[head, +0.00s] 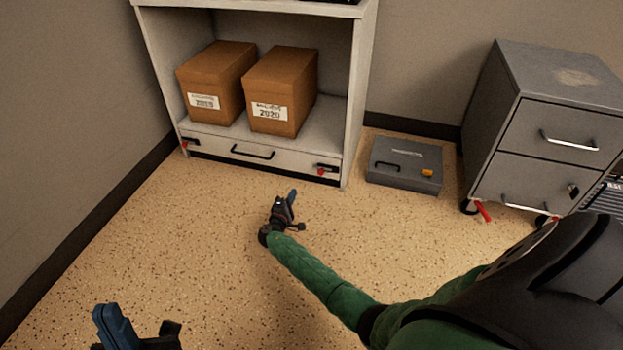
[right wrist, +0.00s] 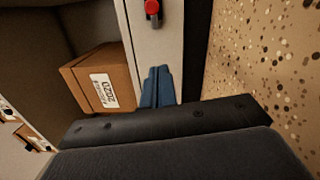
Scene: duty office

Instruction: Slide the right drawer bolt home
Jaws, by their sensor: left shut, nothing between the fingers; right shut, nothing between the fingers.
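The right drawer bolt (head: 327,169) is a black bar with a red knob, at the right end of the white drawer front (head: 215,147) low in the cabinet. Its red knob also shows at the top of the right wrist view (right wrist: 152,8). I cannot tell how far the bolt is slid. My right gripper (head: 292,197) is shut and empty, in front of the cabinet and apart from the bolt. Its blue fingers (right wrist: 157,86) show below the knob in the right wrist view. My left gripper (head: 112,322) is shut and empty at the lower left, far from the drawer.
A left bolt (head: 188,142) with a red knob sits at the drawer's other end. Two brown boxes (head: 217,80) (head: 283,90) stand on the shelf above. A grey case (head: 405,164) lies right of the cabinet, then a grey filing cabinet (head: 545,125). The speckled floor in front is clear.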

